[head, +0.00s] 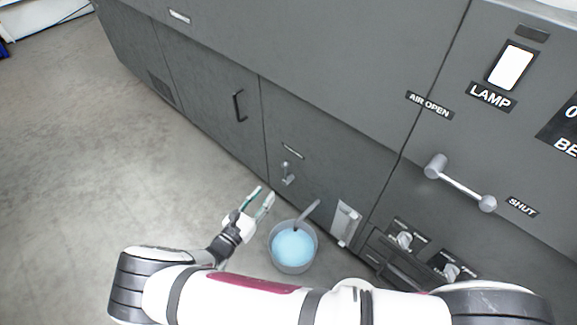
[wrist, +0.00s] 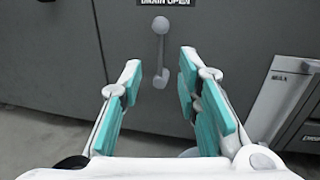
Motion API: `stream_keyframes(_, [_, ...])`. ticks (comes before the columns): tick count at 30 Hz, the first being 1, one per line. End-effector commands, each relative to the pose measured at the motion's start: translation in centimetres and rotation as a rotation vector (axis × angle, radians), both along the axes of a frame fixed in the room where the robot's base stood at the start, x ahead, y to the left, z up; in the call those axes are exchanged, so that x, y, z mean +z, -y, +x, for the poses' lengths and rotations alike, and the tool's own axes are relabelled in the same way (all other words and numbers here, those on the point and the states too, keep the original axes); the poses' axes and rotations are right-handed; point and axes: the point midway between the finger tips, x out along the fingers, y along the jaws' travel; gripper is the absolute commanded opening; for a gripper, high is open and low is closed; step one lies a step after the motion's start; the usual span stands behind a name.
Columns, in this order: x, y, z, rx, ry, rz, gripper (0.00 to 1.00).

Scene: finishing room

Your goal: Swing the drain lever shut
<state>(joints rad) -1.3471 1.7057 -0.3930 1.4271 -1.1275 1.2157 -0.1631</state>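The drain lever (wrist: 161,50) is a small grey lever on the dark cabinet front. It stands nearly upright, its round upper end just below a label reading DRAIN OPEN (wrist: 166,2). In the head view the lever (head: 287,173) sits low on the cabinet, left of a pale vertical plate. My gripper (head: 264,195) is open and empty, in front of the cabinet and to the lower left of the lever. In the wrist view the teal-padded fingers of my gripper (wrist: 160,72) point at the cabinet, with the lever showing between them, apart from both.
A bucket of blue liquid (head: 293,246) with a stick in it stands on the floor right of my gripper. The pale plate (head: 345,222) is on the cabinet beyond. A larger lever (head: 461,184), between AIR OPEN and SHUT labels, is at right. The floor at left is clear.

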Motion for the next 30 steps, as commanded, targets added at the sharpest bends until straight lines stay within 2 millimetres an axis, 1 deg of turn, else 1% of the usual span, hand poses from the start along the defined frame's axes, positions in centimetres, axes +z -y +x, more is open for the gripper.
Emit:
stream_keyframes(5, [-0.1, 1.2, 1.6, -0.003, 0.001, 0.000, 0.30])
stream_keyframes(15, [-0.2, 4.9, 7.1, -0.005, 0.001, 0.000, 0.30])
stream_keyframes(21, [-0.1, 6.6, 9.7, -0.004, 0.001, 0.002, 0.30])
stream_keyframes(25, [-0.1, 7.3, 10.8, -0.004, 0.001, 0.002, 0.30])
stream_keyframes(30, [0.0, 7.6, 11.3, -0.003, 0.000, 0.002, 0.30])
